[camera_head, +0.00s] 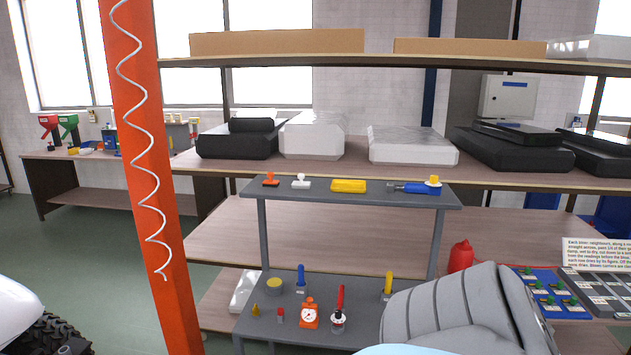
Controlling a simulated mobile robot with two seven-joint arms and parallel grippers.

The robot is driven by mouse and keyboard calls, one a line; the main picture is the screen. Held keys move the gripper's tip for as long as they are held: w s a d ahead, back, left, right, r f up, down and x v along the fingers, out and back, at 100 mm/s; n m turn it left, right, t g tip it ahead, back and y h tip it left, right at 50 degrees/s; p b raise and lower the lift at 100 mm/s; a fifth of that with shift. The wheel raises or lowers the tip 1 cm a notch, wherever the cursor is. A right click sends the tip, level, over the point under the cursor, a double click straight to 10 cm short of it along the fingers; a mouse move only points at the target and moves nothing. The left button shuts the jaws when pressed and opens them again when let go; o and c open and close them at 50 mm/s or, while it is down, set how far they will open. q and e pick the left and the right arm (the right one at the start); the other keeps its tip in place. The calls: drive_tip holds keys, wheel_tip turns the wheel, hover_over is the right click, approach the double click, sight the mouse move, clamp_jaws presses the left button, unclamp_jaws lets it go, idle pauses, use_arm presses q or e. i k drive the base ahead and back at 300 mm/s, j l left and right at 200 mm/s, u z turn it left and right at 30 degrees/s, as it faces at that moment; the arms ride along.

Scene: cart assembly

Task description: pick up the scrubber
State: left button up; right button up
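I cannot tell for sure which item is the scrubber. On the grey cart's top shelf (330,198) stand a small red handled piece (271,180) and a similar white handled piece (300,182), each with a wide base. Right of them lie a yellow block (348,186) and a blue tool (420,189) with a grey tip, a yellow round piece (433,180) at its right end. All rest on the shelf with nothing gripping them. Neither of my grippers can be made out in the view.
The cart's lower shelf (258,325) holds a yellow round piece (274,284), a red gauge (309,315) and several upright handled tools. A grey padded shape (450,310) covers its right part. An orange post (150,180) stands left. Boxes fill the rack behind.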

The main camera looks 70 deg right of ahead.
sight(271, 183)
drive_tip(key=z, duration=1.8)
drive_tip(key=u, duration=0.85)
drive_tip(key=i+z, duration=0.15)
drive_tip(key=i, duration=0.25)
